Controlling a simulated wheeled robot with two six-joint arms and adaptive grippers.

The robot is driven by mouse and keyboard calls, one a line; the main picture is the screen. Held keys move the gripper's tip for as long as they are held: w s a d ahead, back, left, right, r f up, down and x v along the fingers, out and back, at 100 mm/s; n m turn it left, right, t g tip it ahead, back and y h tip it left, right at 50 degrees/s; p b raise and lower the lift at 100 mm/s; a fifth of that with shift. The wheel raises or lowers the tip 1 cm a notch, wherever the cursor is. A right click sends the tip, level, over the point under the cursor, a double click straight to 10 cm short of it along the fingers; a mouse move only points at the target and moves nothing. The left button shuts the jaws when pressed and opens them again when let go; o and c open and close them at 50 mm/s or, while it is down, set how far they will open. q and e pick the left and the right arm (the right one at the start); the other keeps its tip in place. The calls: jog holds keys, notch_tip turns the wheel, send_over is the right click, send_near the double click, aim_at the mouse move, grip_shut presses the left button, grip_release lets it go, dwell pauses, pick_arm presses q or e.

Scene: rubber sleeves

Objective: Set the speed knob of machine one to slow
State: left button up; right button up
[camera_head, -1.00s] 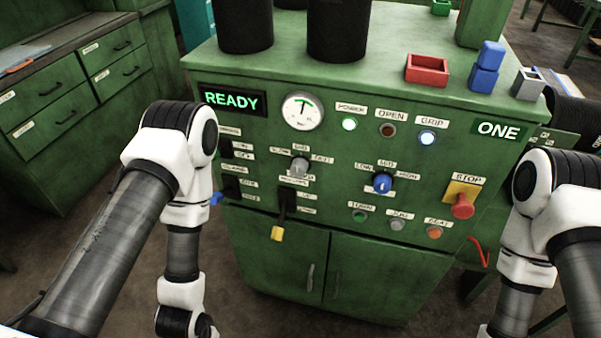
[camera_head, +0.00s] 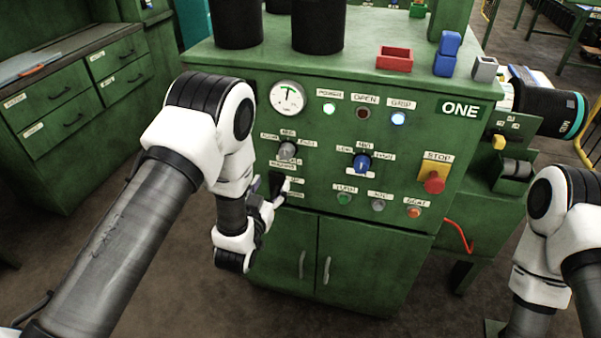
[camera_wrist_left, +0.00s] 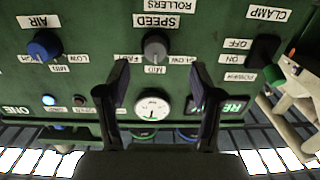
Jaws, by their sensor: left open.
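Machine one (camera_head: 400,185) is the green cabinet with the ONE sign (camera_head: 461,110). Its grey speed knob (camera_head: 287,149) is on the front panel, with small labels around it. In the left wrist view, which is upside down, the speed knob (camera_wrist_left: 156,46) is under the SPEED label (camera_wrist_left: 156,20), between the SLOW and FAST labels; its pointer looks near MID, but is hard to read. My left gripper (camera_head: 277,197) is in front of the panel, below the knob. Its open, empty fingers (camera_wrist_left: 163,78) flank the knob's line of view, apart from it.
A blue air knob (camera_head: 362,163) and a red STOP button (camera_head: 434,182) are to the right. In the left wrist view, the clamp switch (camera_wrist_left: 264,50) is beside the speed knob. My right arm is at the right.

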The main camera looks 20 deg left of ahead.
aim_at(285, 154)
pick_arm(q)
jog(key=shift+t, duration=0.3)
jog(key=w, duration=0.2)
jog(key=w+r, duration=0.1)
jog(key=w, duration=0.3)
jog(key=shift+w+r+p, duration=0.25)
jog(key=shift+r+p, duration=0.15)
jog(key=shift+w+d+r, duration=0.2)
jog(key=shift+w, duration=0.35)
jog(key=shift+w+d+r, duration=0.2)
jog(key=shift+w, duration=0.35)
jog(key=shift+w+d+r+p, duration=0.1)
jog(key=shift+w+d+p, duration=0.05)
jog(key=shift+w+p, duration=0.15)
jog(key=shift+w+a+f, duration=0.3)
jog(key=shift+w+f, duration=0.1)
jog(key=shift+w, duration=0.1)
jog(key=shift+s+d+r, duration=0.1)
jog(key=shift+s, duration=0.05)
jog(key=c, duration=1.1)
